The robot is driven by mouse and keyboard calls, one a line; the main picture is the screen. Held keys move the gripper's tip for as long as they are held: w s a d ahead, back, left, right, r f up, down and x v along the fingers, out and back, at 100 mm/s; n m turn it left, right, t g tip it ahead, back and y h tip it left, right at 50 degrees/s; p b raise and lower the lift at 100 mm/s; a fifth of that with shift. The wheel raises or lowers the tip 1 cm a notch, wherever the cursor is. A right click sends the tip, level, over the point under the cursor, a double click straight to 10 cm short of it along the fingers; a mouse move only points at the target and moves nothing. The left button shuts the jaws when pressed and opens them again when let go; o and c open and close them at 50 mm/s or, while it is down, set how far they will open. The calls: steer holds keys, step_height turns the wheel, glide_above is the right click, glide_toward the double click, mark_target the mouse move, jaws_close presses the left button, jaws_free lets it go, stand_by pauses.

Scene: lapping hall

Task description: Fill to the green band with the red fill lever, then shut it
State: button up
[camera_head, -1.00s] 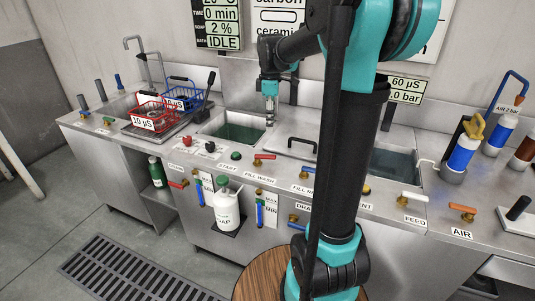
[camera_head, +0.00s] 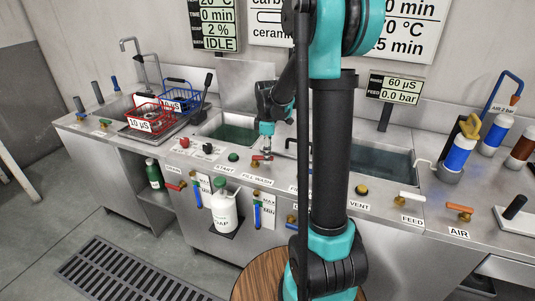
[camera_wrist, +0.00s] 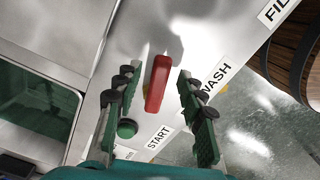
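The red fill lever (camera_wrist: 157,84) lies between the fingers of my gripper (camera_wrist: 155,78) in the wrist view, beside the FILL WASH label (camera_wrist: 216,74). The fingers are open, one on each side, with gaps visible between them and the lever. In the head view my gripper (camera_head: 262,156) is low over the counter at the lever, largely hiding it. The wash tank (camera_head: 228,133) behind it holds dark green liquid.
A green START button (camera_wrist: 127,128) sits close to my left finger. Red and blue baskets (camera_head: 150,118) stand at the left. A white soap jug (camera_head: 224,211) stands on a front shelf. Another tank (camera_head: 382,163) and the FEED lever (camera_head: 409,197) lie to the right.

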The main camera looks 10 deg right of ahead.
steer(key=shift+c, duration=0.2)
jaws_close()
steer(key=shift+s+a+m, duration=0.2)
steer(key=shift+s+m, duration=0.2)
steer(key=shift+m, duration=0.55)
steer(key=shift+s+a+m, duration=0.15)
steer(key=shift+s+m, duration=0.2)
steer(key=shift+m, duration=0.6)
steer(key=shift+o, duration=0.2)
jaws_free()
